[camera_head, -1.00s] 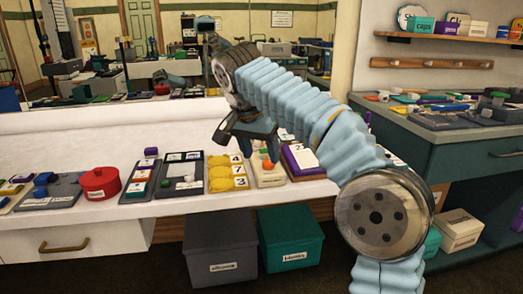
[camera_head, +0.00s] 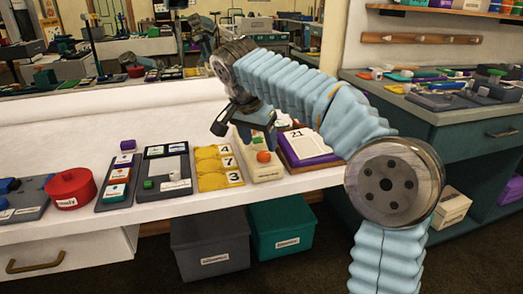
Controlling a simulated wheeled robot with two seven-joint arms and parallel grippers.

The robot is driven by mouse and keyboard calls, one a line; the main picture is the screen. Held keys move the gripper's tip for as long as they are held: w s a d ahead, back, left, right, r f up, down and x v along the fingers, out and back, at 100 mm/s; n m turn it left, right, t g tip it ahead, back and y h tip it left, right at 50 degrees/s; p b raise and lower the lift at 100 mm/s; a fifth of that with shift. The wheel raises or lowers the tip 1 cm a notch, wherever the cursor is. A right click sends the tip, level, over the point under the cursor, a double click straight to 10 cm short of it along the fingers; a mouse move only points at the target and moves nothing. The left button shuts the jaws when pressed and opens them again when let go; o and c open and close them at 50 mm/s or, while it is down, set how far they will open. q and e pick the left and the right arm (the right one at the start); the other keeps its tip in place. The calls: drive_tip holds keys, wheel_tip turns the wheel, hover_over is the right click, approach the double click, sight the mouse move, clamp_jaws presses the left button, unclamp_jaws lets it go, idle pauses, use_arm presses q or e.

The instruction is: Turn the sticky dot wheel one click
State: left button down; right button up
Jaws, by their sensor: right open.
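My right gripper (camera_head: 245,130) hangs open and empty over the back of the white table (camera_head: 65,143), above a beige board (camera_head: 267,173). The board carries an orange ball (camera_head: 263,157) and a green piece, partly covered by the gripper. I cannot pick out a sticky dot wheel for certain. Left of the board is a yellow panel (camera_head: 208,166) with number cards reading 4, 7 and 3. Right of it is a purple block (camera_head: 302,160) bearing a white card marked 21, partly behind my arm. My left gripper is not in view.
Left of the yellow panel are dark trays (camera_head: 151,190) with cards and small blocks, and a red round tin (camera_head: 71,189). A grey bin (camera_head: 210,245) and a teal bin (camera_head: 282,230) stand below. A green cabinet (camera_head: 460,150) stands right. A mirror lines the back.

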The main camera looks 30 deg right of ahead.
sight(264, 154)
drive_tip(key=x, duration=0.4)
drive_tip(key=shift+f, duration=0.2)
drive_tip(key=c, duration=1)
drive_tip(key=shift+c, duration=0.2)
drive_tip(key=shift+d+n, duration=0.1)
drive_tip(key=shift+n, duration=0.2)
